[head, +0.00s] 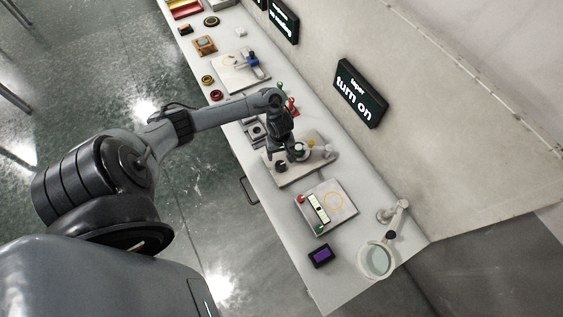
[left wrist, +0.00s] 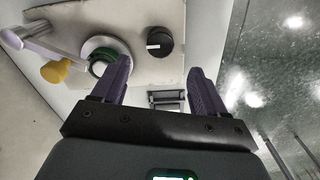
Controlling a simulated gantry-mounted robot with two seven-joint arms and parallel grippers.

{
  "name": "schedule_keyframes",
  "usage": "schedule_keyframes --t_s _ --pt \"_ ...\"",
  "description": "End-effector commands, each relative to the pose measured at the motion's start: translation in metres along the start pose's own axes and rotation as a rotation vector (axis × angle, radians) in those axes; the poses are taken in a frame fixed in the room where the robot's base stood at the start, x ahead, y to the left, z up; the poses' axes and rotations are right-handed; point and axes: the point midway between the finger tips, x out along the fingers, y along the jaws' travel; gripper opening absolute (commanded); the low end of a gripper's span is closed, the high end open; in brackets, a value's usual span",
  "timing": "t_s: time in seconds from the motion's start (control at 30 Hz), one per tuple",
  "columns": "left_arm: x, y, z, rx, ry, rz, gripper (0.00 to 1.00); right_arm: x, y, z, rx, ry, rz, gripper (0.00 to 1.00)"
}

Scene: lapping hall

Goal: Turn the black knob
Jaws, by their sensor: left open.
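The black knob (left wrist: 159,42) is a round dark dial with a white pointer mark, mounted on a pale panel (left wrist: 150,70) in the left wrist view. In the head view the knob (head: 281,166) shows on the panel (head: 290,181) at the bench's front side. My left gripper (left wrist: 158,80) is open and empty. In the left wrist view its fingers point toward the panel, with the knob beyond and between them. In the head view my left gripper (head: 290,152) hangs over the panel beside the knob; its fingertips are hard to make out. My right gripper is not in view.
On the same panel are a green-ringed round part (left wrist: 103,58), a yellow knob (left wrist: 56,70) and a grey lever (left wrist: 30,38). A panel with a red and a green knob (head: 345,212), a purple-screened box (head: 320,256) and a magnifier (head: 376,260) stand nearer. The wall (head: 420,130) runs behind.

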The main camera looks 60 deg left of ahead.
Motion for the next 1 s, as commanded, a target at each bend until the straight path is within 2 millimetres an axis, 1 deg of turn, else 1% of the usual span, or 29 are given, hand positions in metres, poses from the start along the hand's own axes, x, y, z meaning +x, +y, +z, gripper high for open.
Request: schedule_keyframes --t_s 0.03,0.3,0.5,0.7,1.0 --pt "0.01 -0.001 0.001 -0.002 -0.001 -0.004 0.73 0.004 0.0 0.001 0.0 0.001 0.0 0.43" --pt "0.054 -0.001 0.001 -0.002 -0.001 -0.003 0.73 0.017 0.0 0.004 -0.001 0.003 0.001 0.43" --pt "0.08 -0.001 0.001 -0.001 0.0 -0.002 0.73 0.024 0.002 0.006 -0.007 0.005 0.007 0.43" --pt "0.092 -0.001 0.0 0.0 0.001 -0.001 0.73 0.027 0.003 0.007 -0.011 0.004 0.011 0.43" --pt "0.094 -0.001 0.0 0.0 0.001 -0.001 0.73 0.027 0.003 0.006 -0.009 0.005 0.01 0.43"
